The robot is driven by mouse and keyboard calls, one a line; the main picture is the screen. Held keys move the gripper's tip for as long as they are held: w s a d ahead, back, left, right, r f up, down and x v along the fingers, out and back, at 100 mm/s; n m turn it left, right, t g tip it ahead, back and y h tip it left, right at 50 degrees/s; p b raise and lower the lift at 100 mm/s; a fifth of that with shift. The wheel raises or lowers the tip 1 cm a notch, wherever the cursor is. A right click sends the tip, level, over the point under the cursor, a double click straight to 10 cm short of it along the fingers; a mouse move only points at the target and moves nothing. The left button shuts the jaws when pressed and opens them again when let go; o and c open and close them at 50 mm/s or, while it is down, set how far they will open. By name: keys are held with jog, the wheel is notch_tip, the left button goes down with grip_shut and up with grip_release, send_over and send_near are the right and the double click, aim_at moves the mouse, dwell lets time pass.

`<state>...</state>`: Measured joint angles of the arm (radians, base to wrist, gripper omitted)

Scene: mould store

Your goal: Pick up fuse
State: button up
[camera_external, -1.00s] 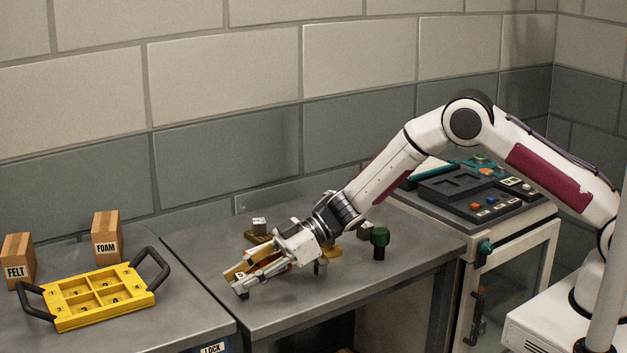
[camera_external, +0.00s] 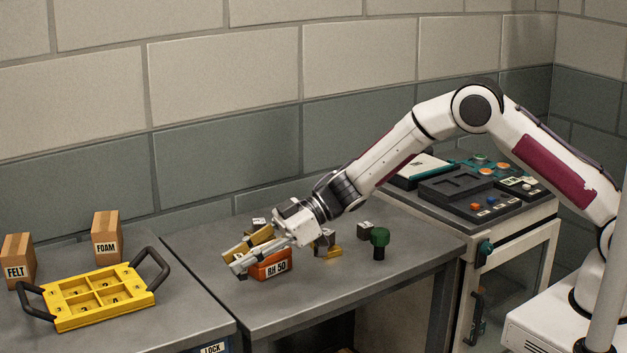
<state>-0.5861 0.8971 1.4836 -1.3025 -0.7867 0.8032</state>
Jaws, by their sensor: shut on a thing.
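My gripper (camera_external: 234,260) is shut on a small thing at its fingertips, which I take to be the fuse. The fingers hide most of it, so its shape and colour are hard to make out. The gripper points down to the left, over the left part of the grey bench, above and beside an orange block (camera_external: 272,267) marked "RH 50".
Behind the gripper lie brass-coloured pieces (camera_external: 263,233). Right of it are small dark blocks (camera_external: 366,230) and a green-topped knob (camera_external: 380,239). A yellow handled tray (camera_external: 58,325) and FELT (camera_external: 18,258) and FOAM (camera_external: 107,240) boxes stand left. The bench front is clear.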

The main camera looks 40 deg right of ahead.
jog(key=shift+r, duration=2.7)
